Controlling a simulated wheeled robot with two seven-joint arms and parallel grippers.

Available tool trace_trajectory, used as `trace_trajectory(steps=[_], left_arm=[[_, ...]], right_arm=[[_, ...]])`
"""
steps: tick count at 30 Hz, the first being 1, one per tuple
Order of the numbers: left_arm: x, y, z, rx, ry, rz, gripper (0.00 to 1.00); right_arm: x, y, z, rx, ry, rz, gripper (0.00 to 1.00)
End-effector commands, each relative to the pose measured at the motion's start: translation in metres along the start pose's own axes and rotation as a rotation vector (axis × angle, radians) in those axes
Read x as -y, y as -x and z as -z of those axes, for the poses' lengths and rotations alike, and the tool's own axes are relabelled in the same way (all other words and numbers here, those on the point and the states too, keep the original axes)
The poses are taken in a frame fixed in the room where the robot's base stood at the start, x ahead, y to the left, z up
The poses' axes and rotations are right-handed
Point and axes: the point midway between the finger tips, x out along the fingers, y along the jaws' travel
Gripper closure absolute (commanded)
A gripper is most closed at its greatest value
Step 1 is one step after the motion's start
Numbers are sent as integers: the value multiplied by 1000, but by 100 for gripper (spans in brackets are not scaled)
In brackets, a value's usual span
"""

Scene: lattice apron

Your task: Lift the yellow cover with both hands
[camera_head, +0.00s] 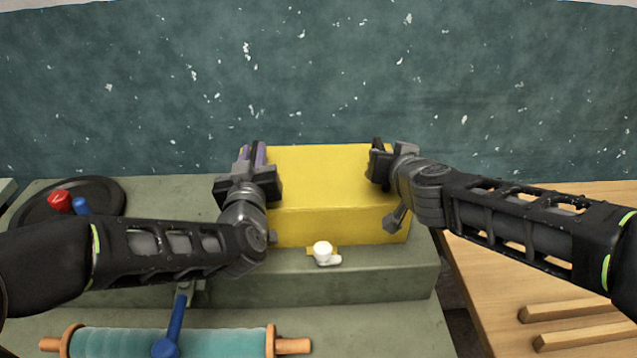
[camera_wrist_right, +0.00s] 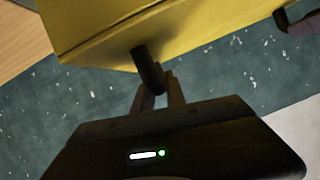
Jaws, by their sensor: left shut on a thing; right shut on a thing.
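The yellow cover (camera_head: 335,175) is a box shape on a grey-green raised block, between my two grippers. My left gripper (camera_head: 258,158) is shut at the cover's left side, beside purple parts; what lies between its fingers is mostly hidden. My right gripper (camera_head: 378,160) is at the cover's right side. In the right wrist view, the fingers of my right gripper (camera_wrist_right: 158,95) are shut on a dark handle (camera_wrist_right: 148,68) that sticks out from the yellow cover (camera_wrist_right: 140,22). Whether the cover is clear of the block is hard to tell.
A white knob (camera_head: 323,252) sits at the cover's front. A teal roller (camera_head: 170,342) with wooden ends and a blue-handled lever (camera_head: 176,325) are in front. A black round plate (camera_head: 98,190) with a red knob (camera_head: 59,201) is at left. A wooden table (camera_head: 500,285) is at right.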

Motion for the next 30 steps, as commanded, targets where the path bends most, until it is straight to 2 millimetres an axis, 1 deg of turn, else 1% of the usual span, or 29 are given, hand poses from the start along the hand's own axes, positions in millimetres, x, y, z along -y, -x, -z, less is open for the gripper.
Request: trace_trajectory(steps=[6,14,24,30], left_arm=[[0,0,0,0,3,0,100],[-2,0,9,-6,3,0,100],[-8,0,38,-6,3,0,100],[-10,0,50,-6,3,0,100]], right_arm=[[1,0,0,0,0,2,100],[3,3,8,-4,0,3,100],[9,14,34,-3,0,3,100],[11,19,46,-3,0,3,100]])
